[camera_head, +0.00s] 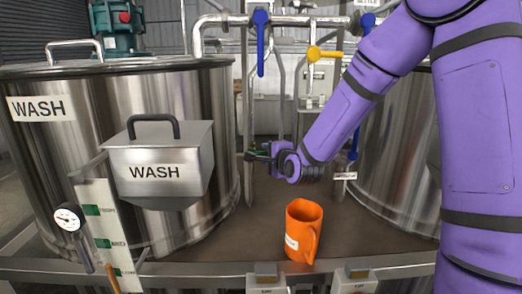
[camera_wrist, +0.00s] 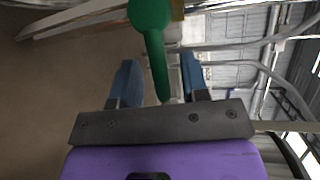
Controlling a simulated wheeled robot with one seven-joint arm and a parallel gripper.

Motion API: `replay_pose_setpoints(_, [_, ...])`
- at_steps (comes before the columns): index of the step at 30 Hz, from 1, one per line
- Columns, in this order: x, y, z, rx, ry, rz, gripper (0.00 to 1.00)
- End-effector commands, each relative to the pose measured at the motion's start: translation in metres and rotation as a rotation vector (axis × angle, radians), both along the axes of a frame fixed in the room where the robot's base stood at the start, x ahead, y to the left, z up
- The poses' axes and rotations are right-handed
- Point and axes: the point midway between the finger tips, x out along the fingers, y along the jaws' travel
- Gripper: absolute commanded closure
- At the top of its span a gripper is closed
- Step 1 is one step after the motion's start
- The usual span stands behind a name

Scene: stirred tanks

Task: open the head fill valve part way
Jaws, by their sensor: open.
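A green lever handle (camera_wrist: 153,40) shows in the wrist view, with its round hub at the top and its bar running down between my two blue fingers. My gripper (camera_wrist: 160,72) is open around the bar, with a gap on the left and a narrower one on the right. In the head view my gripper (camera_head: 262,153) is at the pipework between the two tanks, and the green handle is small and partly hidden there. Other levers are blue (camera_head: 261,42), yellow (camera_head: 325,53) and blue at the upper right (camera_head: 367,21). No readable label names the head fill valve.
An orange jug (camera_head: 302,230) stands on the brown deck below my arm. A steel WASH tank (camera_head: 90,120) with a WASH box (camera_head: 160,165) fills the left. Another steel tank (camera_head: 400,150) stands behind my arm. A dial gauge (camera_head: 69,217) is at the lower left.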

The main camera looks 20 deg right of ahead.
Motion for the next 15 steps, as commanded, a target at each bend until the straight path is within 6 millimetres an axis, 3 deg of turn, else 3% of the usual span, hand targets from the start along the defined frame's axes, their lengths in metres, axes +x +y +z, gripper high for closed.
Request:
replay_pose_setpoints(13, [-0.0033,-0.0017,-0.0014,0.000,0.000,-0.001,0.59])
replay_pose_setpoints(14, [-0.0033,-0.0017,-0.0014,0.000,0.000,-0.001,0.61])
replay_pose_setpoints(15, [-0.0033,-0.0017,-0.0014,0.000,0.000,-0.001,0.70])
